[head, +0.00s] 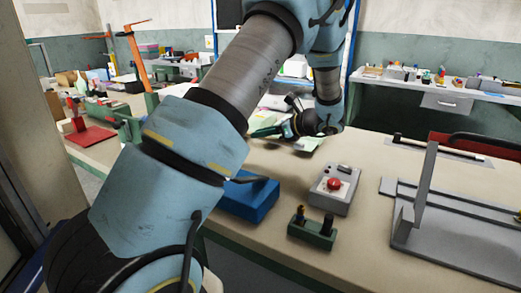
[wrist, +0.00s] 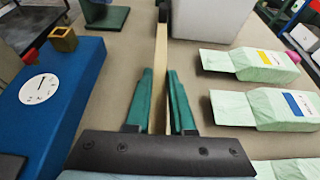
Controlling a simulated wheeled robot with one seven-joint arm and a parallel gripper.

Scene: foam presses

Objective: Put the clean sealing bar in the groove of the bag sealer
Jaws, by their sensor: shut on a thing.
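My gripper (wrist: 160,90) has green fingers and is shut on a thin, long tan bar (wrist: 159,65), which I take to be the sealing bar. The bar stretches away from the fingers in the wrist view, and its far end is dark. In the head view my gripper (head: 265,131) is above the bench, beyond my arm, and the bar cannot be made out. A blue machine (wrist: 62,95) with a white dial lies left of the gripper in the wrist view; it may be the bag sealer. No groove is clear. A blue body (head: 250,200) also shows in the head view, partly behind my arm.
Pale green bags (wrist: 246,63) with labels lie right of my gripper, and a white box (wrist: 212,18) stands ahead. In the head view are a grey box with a red button (head: 333,184), a green block (head: 312,233) and a large grey frame (head: 455,245) at the right.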

